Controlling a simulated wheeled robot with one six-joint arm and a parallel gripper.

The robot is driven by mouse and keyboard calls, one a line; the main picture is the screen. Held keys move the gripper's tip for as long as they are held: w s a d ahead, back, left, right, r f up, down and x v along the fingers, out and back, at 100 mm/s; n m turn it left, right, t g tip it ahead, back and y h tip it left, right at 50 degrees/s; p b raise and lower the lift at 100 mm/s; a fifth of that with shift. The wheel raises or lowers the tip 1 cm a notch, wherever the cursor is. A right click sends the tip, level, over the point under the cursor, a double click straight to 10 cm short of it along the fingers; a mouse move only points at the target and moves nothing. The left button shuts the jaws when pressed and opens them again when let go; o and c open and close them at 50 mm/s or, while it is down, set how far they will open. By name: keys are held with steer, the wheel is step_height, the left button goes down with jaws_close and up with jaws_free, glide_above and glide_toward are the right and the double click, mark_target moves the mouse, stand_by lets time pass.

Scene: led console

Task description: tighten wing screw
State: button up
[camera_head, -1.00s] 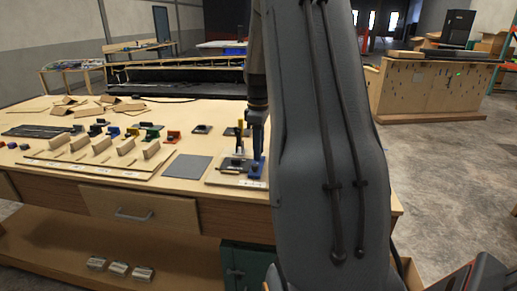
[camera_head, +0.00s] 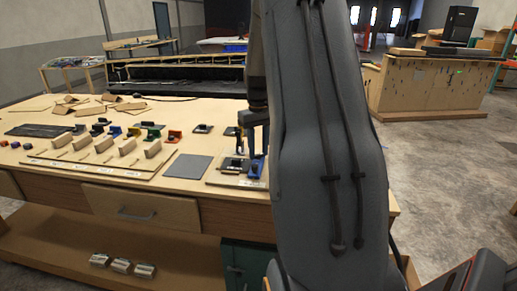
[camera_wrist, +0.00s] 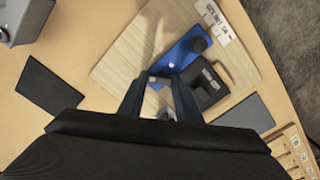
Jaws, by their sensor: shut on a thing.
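My gripper (camera_wrist: 161,84) points down over the fixture board (camera_wrist: 112,70) at the bench's right end. In the wrist view its two dark fingers straddle a small pale part at the near end of the blue piece (camera_wrist: 182,52). I take this part to be the wing screw, but the fingers mostly hide it. A dark round knob (camera_wrist: 198,44) sits at the blue piece's far end. A black labelled block (camera_wrist: 210,84) stands beside it. In the head view my gripper (camera_head: 252,150) is low over the board, partly behind my arm.
A grey mat (camera_head: 188,167) lies left of the board. Further left, wooden holders (camera_head: 127,147) and several coloured parts stand on the bench. Flat cardboard pieces (camera_head: 100,100) lie at the back left. A drawer (camera_head: 140,210) is below the bench top.

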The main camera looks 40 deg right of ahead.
steer(key=m, duration=0.7)
steer(key=shift+r, duration=0.2)
steer(key=m, duration=0.4)
steer(key=shift+d, duration=0.1)
steer(key=shift+m, duration=1.9)
steer(key=shift+w, duration=0.1)
steer(key=o, duration=1)
steer(key=shift+o, duration=0.4)
